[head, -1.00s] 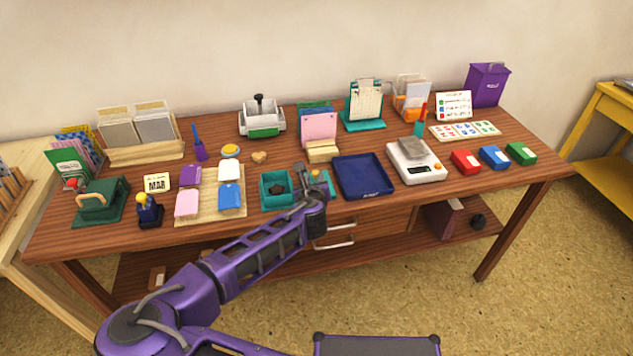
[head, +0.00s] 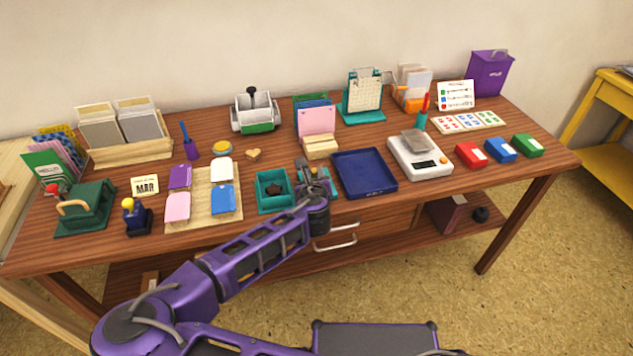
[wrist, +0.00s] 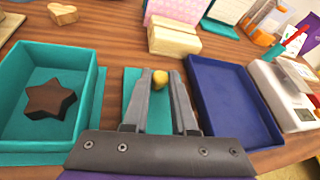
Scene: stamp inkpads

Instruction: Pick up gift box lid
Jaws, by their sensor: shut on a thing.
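The gift box lid is a flat teal square with a small yellow knob on top; in the wrist view the lid (wrist: 131,88) lies between the teal open box and the blue tray. My gripper (wrist: 160,80) is shut on the lid, its two fingers on either side of the knob. In the head view my gripper (head: 314,172) covers most of the lid, and only a teal edge (head: 333,188) shows. I cannot tell whether the lid is clear of the table. The teal gift box (head: 262,204) stands just left with a dark star (wrist: 50,99) inside.
The dark blue tray (head: 364,190) is close on the right, with a white scale (head: 432,171) beyond it. A wooden block (wrist: 174,41) and pink card (head: 317,120) stand behind. A wooden board (head: 203,199) with coloured tags is further left. Bare table lies behind the box.

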